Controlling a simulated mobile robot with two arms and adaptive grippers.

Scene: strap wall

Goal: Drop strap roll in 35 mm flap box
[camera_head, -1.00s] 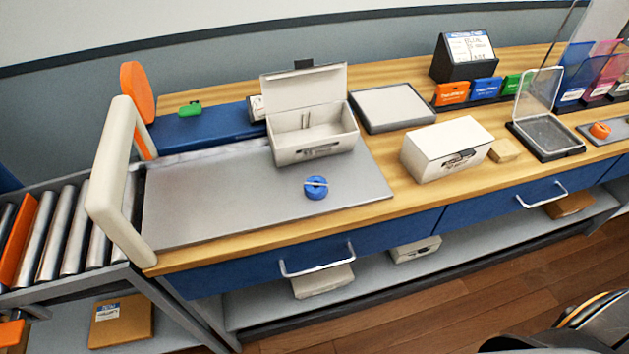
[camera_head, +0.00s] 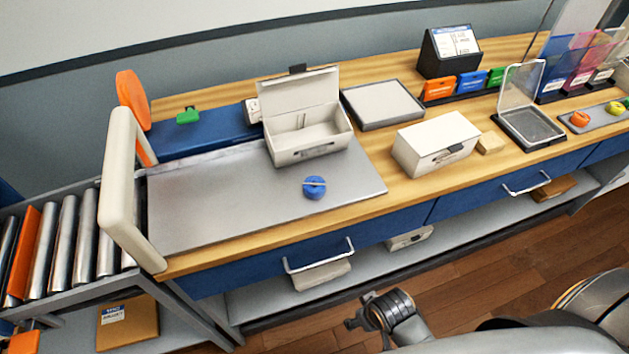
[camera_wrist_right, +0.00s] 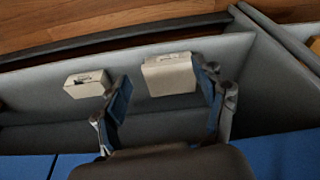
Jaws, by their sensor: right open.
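A small blue strap roll (camera_head: 314,188) with a pale strip across it lies on the grey mat (camera_head: 220,205). Behind it on the mat stands a cream flap box (camera_head: 312,148) with its lid raised; its inside looks empty. A second cream box (camera_head: 432,152), lid shut, stands to the right on the wood. No 35 mm marking is readable on either. My right gripper (camera_wrist_right: 163,82) is open and empty in the right wrist view, facing the lower shelf. In the head view my right arm's end shows low, in front of the bench and well away from the roll. My left gripper is not in view.
Two cream boxes lie on the lower shelf (camera_wrist_right: 40,140). A drawer handle (camera_head: 320,258) sticks out at the bench front. A cream arch (camera_head: 120,185) stands at the mat's left end. A grey tray (camera_head: 384,103) and a clear-lidded case (camera_head: 530,124) stand further right. The mat around the roll is clear.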

